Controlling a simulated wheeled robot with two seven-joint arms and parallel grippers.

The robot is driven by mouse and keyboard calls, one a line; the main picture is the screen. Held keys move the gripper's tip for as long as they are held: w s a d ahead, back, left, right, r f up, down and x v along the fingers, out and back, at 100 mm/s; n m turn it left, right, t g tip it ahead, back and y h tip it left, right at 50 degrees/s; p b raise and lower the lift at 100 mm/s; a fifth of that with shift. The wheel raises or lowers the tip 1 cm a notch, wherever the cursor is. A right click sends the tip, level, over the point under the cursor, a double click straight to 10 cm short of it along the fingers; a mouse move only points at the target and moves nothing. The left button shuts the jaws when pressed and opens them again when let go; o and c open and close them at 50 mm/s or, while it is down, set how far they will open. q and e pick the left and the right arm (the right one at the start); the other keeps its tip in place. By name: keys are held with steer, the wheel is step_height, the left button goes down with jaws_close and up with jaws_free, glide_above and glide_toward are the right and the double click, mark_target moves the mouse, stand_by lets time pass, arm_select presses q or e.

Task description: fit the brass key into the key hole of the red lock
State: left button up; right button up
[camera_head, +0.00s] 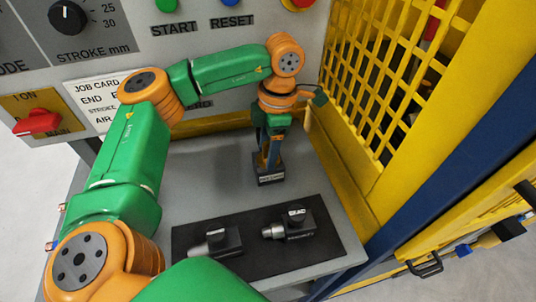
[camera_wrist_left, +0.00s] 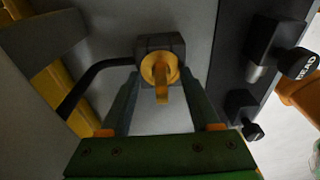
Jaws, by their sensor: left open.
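The brass key (camera_wrist_left: 161,72) shows in the left wrist view, with a round head and a flat bow, at a dark block (camera_wrist_left: 172,42). In the head view this block (camera_head: 271,180) stands upright on the grey table and has a small white label. My left gripper (camera_head: 269,155) points down over it. In the left wrist view the open fingers of my left gripper (camera_wrist_left: 161,84) lie on either side of the key, with gaps showing. I cannot make out the red lock in either view. My right gripper is out of view.
A black mat (camera_head: 260,250) in front holds two dark and silver fittings (camera_head: 289,222), (camera_head: 217,240). A yellow mesh guard (camera_head: 385,75) rises at the right. The control panel with a red main switch (camera_head: 37,122) stands behind. The table (camera_head: 205,175) is clear left of the block.

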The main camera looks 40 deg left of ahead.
arm_select(q)
steer(key=shift+s+d+r, duration=0.1)
jaws_close()
